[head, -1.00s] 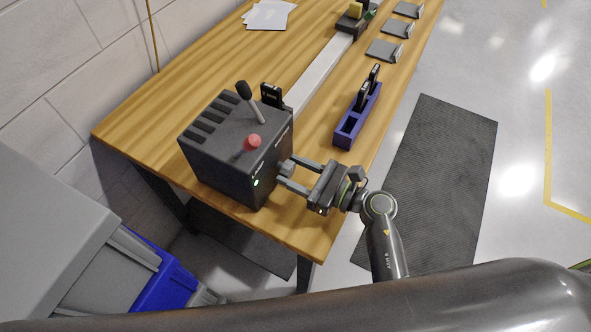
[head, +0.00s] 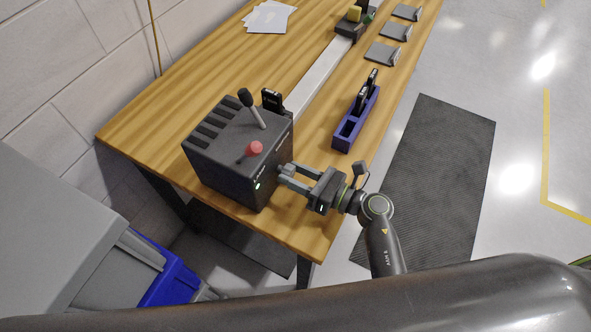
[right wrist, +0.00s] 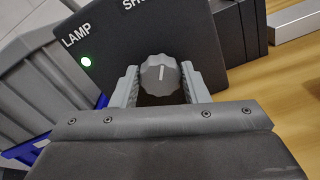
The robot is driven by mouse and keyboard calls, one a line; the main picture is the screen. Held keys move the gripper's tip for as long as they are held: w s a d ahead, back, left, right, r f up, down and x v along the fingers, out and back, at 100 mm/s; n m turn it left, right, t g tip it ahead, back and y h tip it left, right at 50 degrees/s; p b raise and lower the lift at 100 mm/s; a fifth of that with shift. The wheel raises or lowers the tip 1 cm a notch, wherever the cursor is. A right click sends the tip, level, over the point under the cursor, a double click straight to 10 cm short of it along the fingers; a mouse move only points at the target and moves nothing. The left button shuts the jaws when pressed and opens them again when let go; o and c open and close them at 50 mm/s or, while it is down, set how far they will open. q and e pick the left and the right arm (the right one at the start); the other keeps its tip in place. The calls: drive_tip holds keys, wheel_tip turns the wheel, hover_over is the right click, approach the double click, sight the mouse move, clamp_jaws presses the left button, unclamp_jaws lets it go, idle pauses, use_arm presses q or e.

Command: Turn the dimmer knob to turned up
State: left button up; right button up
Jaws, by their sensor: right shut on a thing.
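The dimmer knob (right wrist: 159,75) is a grey fluted knob on the side face of the black control box (head: 222,160). A pale pointer line shows on its face. In the right wrist view the two fingers stand on either side of the knob. My right gripper (head: 284,176) is shut on it, and in the head view it meets the box face from the right, hiding the knob there. My left gripper is not in view.
The box top carries a black lever (head: 253,108) and a red button (head: 255,148). A purple rack (head: 346,134) stands on the wooden table (head: 180,100) behind the gripper. A grey cabinet and blue bin (head: 178,275) are at the lower left.

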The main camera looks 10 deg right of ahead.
drive_tip(key=shift+m+p, duration=0.65)
drive_tip(key=shift+m, duration=0.55)
drive_tip(key=o, duration=1)
drive_tip(key=shift+b+v, duration=2.9)
drive_tip(key=shift+v, duration=5.8)
